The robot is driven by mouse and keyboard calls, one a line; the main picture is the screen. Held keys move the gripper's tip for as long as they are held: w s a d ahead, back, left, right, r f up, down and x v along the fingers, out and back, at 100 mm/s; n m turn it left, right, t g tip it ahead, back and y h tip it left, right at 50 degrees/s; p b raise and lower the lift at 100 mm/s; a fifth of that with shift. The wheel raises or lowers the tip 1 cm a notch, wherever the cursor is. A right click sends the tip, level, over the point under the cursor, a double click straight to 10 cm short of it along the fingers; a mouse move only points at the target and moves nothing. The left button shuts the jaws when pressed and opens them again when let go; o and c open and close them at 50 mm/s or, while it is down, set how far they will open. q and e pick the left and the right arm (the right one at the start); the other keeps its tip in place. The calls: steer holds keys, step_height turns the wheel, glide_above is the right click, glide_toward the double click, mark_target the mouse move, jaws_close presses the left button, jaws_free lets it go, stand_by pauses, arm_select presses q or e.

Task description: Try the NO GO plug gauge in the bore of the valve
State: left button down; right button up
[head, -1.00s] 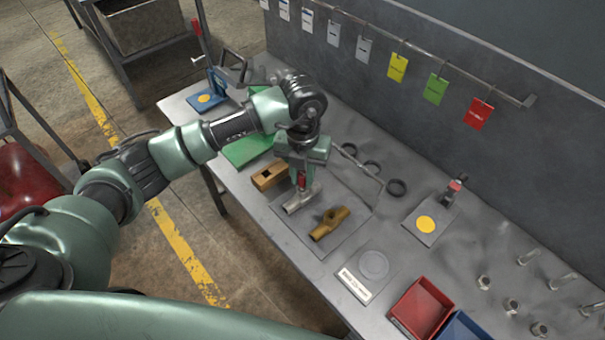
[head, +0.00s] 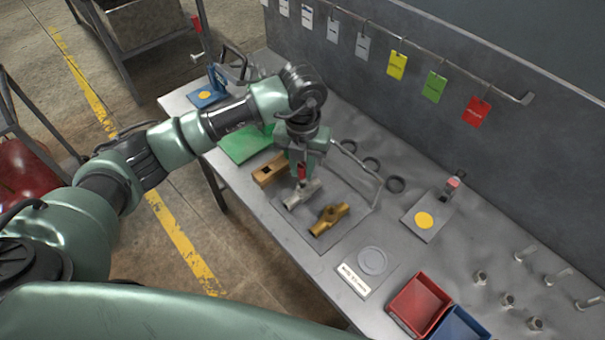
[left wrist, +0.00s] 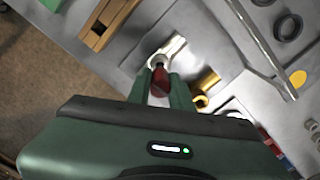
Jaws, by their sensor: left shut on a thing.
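My left gripper (head: 301,166) points down and is shut on a red-handled plug gauge (head: 301,174). The gauge's red part also shows between the fingers in the left wrist view (left wrist: 160,80). Right below it lies a silver valve (head: 303,195), also seen in the left wrist view (left wrist: 177,48). The gauge's lower end lines up with the valve's near round opening; I cannot tell whether it is inside the bore. A brass valve (head: 329,220) lies to the right on the same grey mat. My right gripper is not in view.
A wooden block (head: 268,172) stands left of the silver valve. A bent metal rod and black rings (head: 395,185) lie behind. A labelled plate (head: 360,280), red bin (head: 420,303) and blue bin (head: 461,325) are on the right. Coloured tags (head: 436,88) hang from a rail.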

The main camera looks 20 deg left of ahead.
mark_target(302, 166)
arm_select(q)
steer(key=shift+r+p, duration=0.85)
steer(key=shift+r, duration=0.7)
